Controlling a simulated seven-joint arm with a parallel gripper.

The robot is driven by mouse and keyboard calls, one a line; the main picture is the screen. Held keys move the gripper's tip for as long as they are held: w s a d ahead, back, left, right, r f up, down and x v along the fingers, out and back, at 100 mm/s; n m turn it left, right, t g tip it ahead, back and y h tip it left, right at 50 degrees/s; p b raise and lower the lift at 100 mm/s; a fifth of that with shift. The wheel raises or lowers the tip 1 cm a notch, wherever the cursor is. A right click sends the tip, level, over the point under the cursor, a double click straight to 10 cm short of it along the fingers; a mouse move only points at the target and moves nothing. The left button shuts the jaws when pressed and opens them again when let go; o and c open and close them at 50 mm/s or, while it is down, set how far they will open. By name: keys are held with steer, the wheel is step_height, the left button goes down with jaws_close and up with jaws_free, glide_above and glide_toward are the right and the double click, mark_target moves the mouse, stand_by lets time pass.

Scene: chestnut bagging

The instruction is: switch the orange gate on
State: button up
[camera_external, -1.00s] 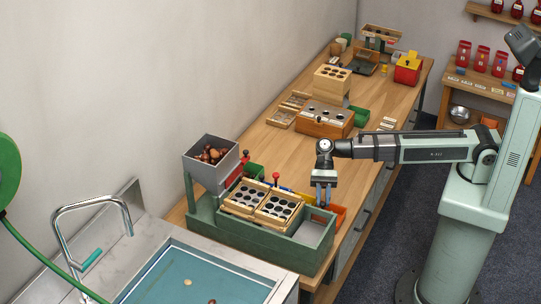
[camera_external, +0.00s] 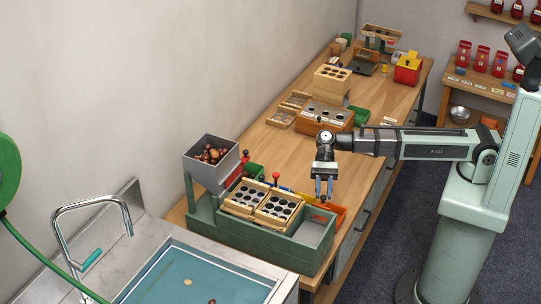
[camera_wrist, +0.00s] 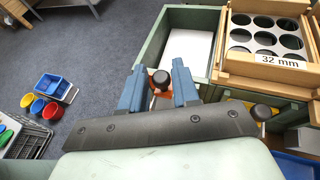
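The orange gate (camera_external: 338,214) is at the right-hand end of the green sorting machine (camera_external: 268,240), partly hidden by my gripper (camera_external: 324,197). In the wrist view, a dark round knob (camera_wrist: 160,79) stands between the two blue fingers of my gripper (camera_wrist: 159,84). A bit of orange (camera_wrist: 161,96) shows below this knob. The fingers are apart, with the knob between them in the picture. I cannot tell whether they touch it or how far above it they are.
A second dark knob (camera_wrist: 261,112) sits to the right with yellow beneath. A wooden frame with round holes marked 32 mm (camera_wrist: 265,58) lies on the machine. A grey hopper of chestnuts (camera_external: 211,166) stands at left. Bench space behind the machine (camera_external: 262,147) is clear.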

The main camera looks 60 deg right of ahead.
steer(key=v, duration=1.3)
steer(key=shift+w+d+r, duration=0.2)
steer(key=shift+w+d, duration=0.05)
steer(key=shift+d, duration=0.05)
